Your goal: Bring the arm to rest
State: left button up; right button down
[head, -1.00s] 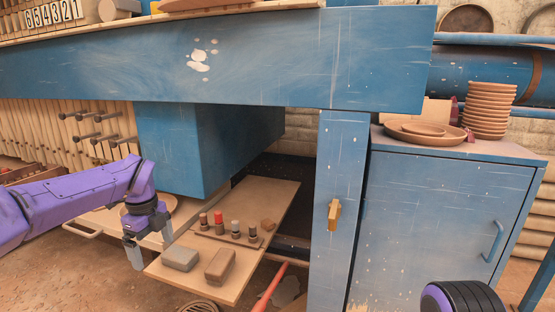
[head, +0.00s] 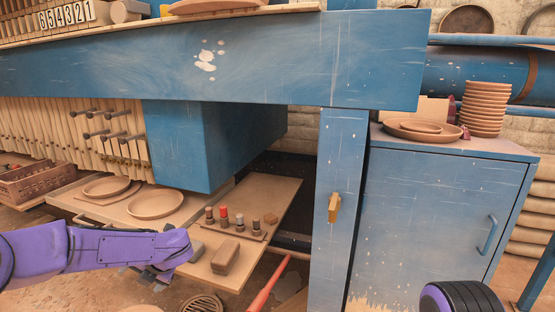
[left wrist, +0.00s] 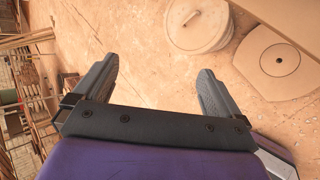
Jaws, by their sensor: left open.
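My left arm comes in from the left in the head view, with its gripper (head: 152,278) low beside the near left corner of the pull-out board. In the left wrist view the left gripper (left wrist: 152,88) has its two fingers wide apart with nothing between them, above the brown floor (left wrist: 140,40). In the head view the fingers are mostly hidden behind the purple wrist. At the bottom right of the head view a purple and black part of my own body shows. I cannot make out a right gripper.
The pull-out board (head: 262,210) holds a block (head: 226,257) and several small stoppered bottles (head: 224,216). Plates (head: 155,204) lie on a lower shelf to the left. A blue post (head: 338,220) and blue cabinet (head: 440,220) stand right. A red bar (head: 266,290) leans below.

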pick_arm(q)
jog(key=s+d+f+m+t+h, duration=0.1)
jog(key=s+d+f+m+t, duration=0.1)
jog(key=s+f+m, duration=0.55)
jog(key=s+d+f+m+t, duration=0.2)
jog(key=s+f+m, duration=0.2)
jog(key=f+m, duration=0.6)
jog(key=s+f+m+g+h, duration=0.1)
jog(key=s+m, duration=0.4)
jog(key=s, duration=0.8)
jog(key=s+d+f+m+g+h+p, duration=0.1)
jog(key=s+f+m, duration=0.5)
jog(key=s, duration=0.7)
jog(key=shift+d+g+h, duration=0.2)
jog(key=shift+g+h, duration=0.5)
jog(key=shift+h, duration=0.3)
